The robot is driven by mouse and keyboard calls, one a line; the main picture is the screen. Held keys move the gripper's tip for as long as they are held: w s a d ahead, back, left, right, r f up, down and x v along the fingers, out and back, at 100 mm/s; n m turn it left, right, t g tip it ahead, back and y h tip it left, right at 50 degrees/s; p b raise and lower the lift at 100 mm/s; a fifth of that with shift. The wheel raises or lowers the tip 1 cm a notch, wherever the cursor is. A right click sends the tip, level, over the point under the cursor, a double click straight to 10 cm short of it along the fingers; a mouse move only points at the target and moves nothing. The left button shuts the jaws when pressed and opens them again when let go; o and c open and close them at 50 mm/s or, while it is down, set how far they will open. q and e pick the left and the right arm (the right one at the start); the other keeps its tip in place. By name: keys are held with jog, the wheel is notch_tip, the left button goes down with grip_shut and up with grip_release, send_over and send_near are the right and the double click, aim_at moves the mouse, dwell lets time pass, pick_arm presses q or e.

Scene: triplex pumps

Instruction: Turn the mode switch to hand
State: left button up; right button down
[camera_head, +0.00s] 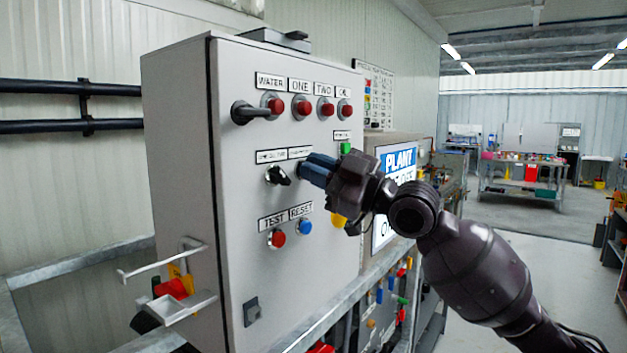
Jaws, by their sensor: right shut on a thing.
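A grey control cabinet (180,150) carries a middle row with two labelled switch positions. A black selector switch (278,175) with a silver collar sits at the left one, its handle tilted. My right gripper (308,170), with blue fingers, is at the right position and is shut on the switch there. The fingers cover that switch, so its handle angle is hidden. The small labels above both are too blurred to read surely, so I cannot tell by name which is the mode switch. My left gripper is not in view.
Below are a red TEST button (276,238) and a blue RESET button (305,226). A green lamp (346,147) is close above my gripper. A wire bracket (160,262) juts out at left. Open floor lies at right.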

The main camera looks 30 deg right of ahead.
jog(key=shift+f+n+g+b, duration=0.1)
jog(key=shift+n+g+b, duration=0.3)
jog(key=shift+n, duration=0.3)
jog(key=shift+n+y, duration=0.4)
jog(key=c, duration=1.2)
grip_release()
jog(key=shift+a, duration=0.1)
